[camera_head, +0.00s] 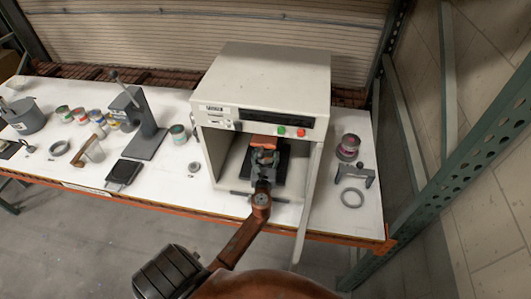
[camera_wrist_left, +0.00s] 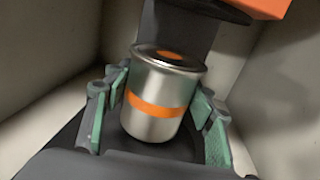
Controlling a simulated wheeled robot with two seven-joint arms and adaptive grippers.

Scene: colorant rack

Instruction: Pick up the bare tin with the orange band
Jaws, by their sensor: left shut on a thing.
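The bare silver tin (camera_wrist_left: 163,82) with the orange band stands upright on a dark base in the left wrist view. It has an orange spot on its lid. It sits between the green-padded fingers of my left gripper (camera_head: 264,158), which is shut on it. In the head view this gripper reaches into the open front of the white machine (camera_head: 272,75), and I cannot make the tin out there. An orange block (camera_wrist_left: 258,7) with a dark part under it hangs just above the tin. My right gripper is not in view.
The machine's walls stand close on both sides, and its open door (camera_head: 307,205) is to the right of my arm. A grey press stand (camera_head: 147,132) and several coloured tins are on the left.

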